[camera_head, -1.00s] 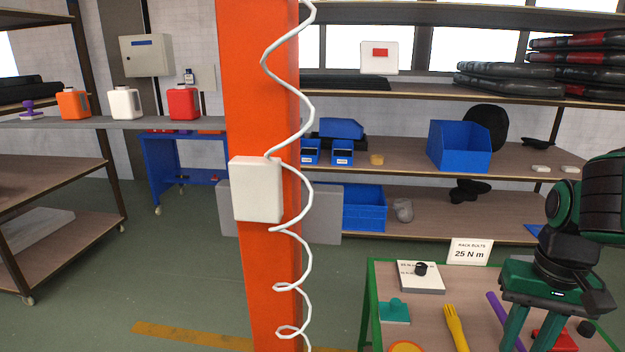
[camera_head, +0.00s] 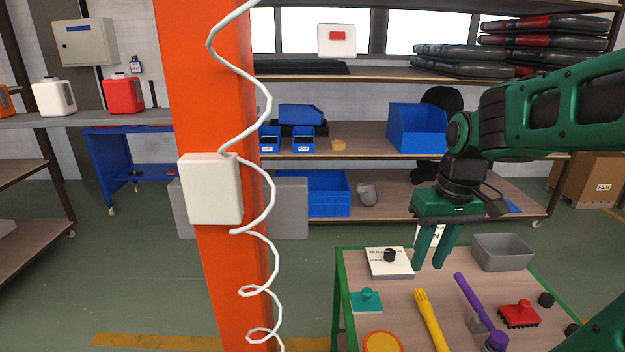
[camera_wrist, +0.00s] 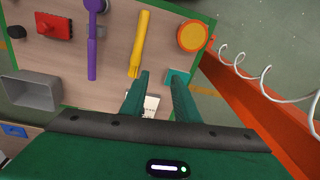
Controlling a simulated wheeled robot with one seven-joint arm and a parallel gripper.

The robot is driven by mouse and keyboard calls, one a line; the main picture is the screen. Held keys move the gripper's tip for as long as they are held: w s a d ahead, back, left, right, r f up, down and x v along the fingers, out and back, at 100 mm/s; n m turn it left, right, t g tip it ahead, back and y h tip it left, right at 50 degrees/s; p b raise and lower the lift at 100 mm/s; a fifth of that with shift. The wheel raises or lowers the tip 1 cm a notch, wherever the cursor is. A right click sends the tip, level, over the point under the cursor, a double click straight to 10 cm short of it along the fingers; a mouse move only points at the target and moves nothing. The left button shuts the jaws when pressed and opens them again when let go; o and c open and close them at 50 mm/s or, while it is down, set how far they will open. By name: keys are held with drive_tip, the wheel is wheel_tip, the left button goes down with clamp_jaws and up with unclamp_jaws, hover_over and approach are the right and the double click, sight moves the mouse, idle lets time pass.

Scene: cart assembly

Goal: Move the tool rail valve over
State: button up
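A white block with a black knob (camera_head: 390,256) and printed marks on its top sits at the back left of the green-edged table (camera_head: 342,300). It looks like the valve, though no readable label confirms this. My gripper (camera_head: 430,266) is open and empty, with its fingers pointing down just right of the block in the head view. In the wrist view my gripper (camera_wrist: 158,88) has its two fingers apart, and part of the white printed block (camera_wrist: 151,102) shows between them. The knob is hidden there. I cannot tell the height of the fingertips above the table.
The table also holds a teal piece (camera_head: 366,301), yellow fork (camera_head: 431,318), purple tool (camera_head: 474,302), red brush-like piece (camera_head: 519,315), orange-yellow disc (camera_head: 382,342) and grey bin (camera_head: 502,252). An orange pillar (camera_head: 205,110) with a white coiled cable stands left of the table.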

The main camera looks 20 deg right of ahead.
drive_tip(key=w+a+r+n+y, duration=0.2)
drive_tip(key=w+a+n, duration=0.3)
drive_tip(key=w, duration=0.4)
drive_tip(key=w+a+r+n+t+y, duration=0.1)
drive_tip(key=w+a+r+n+y, duration=0.1)
drive_tip(key=w+a+n, duration=0.6)
drive_tip(key=w+a+r+n+y, duration=0.2)
drive_tip(key=w+n, duration=0.1)
drive_tip(key=w, duration=0.8)
drive_tip(key=x, duration=0.6)
drive_tip(key=shift+w+a+f, duration=0.15)
drive_tip(key=shift+a+f, duration=0.05)
drive_tip(key=shift+f, duration=0.05)
drive_tip(key=shift+w+a+f, duration=0.1)
drive_tip(key=shift+a+f, duration=0.05)
drive_tip(key=shift+f, duration=0.2)
drive_tip(key=shift+c, duration=0.7)
drive_tip(key=shift+r, duration=0.1)
drive_tip(key=c, duration=0.5)
